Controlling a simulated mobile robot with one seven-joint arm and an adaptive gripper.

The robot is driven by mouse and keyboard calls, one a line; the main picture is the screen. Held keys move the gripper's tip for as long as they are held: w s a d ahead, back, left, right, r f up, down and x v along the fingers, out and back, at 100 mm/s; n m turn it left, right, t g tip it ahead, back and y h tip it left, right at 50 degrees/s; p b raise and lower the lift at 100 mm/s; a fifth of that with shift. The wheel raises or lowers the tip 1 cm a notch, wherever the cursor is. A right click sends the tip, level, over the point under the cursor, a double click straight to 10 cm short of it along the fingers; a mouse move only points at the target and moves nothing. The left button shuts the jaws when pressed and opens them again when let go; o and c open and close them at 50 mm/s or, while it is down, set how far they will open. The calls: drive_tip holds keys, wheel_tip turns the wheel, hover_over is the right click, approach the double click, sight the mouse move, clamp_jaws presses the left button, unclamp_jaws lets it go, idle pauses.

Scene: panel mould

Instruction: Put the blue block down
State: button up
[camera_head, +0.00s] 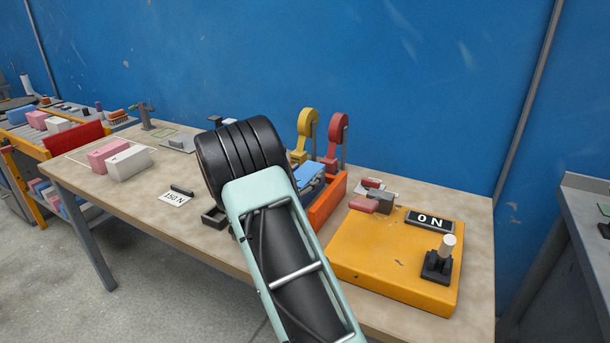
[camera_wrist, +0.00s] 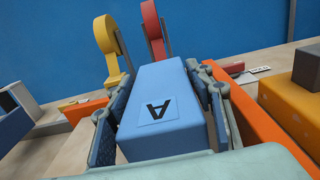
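Part of the blue block (camera_head: 311,178) shows in the head view, behind my arm and beside an orange wall (camera_head: 327,203). The orange wall (camera_wrist: 262,128) also runs to the right of my gripper in the wrist view. The underside of the block is hidden, so I cannot tell whether it touches anything below.
A yellow lever (camera_head: 306,130) and a red lever (camera_head: 336,140) stand behind the block. A yellow box (camera_head: 385,262) with an ON sign (camera_head: 430,219) is to the right. Pink (camera_head: 108,152) and white (camera_head: 130,164) blocks sit at the left on the table (camera_head: 150,205).

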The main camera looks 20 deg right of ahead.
drive_tip(key=o, duration=0.3)
drive_tip(key=shift+r, duration=0.15)
drive_tip(key=shift+s+a, duration=0.1)
drive_tip(key=shift+a, duration=0.1)
drive_tip(key=v, duration=1.1)
drive_tip(key=shift+s+a+p, duration=0.2)
drive_tip(key=shift+s+p, duration=0.05)
drive_tip(key=shift+p, duration=0.15)
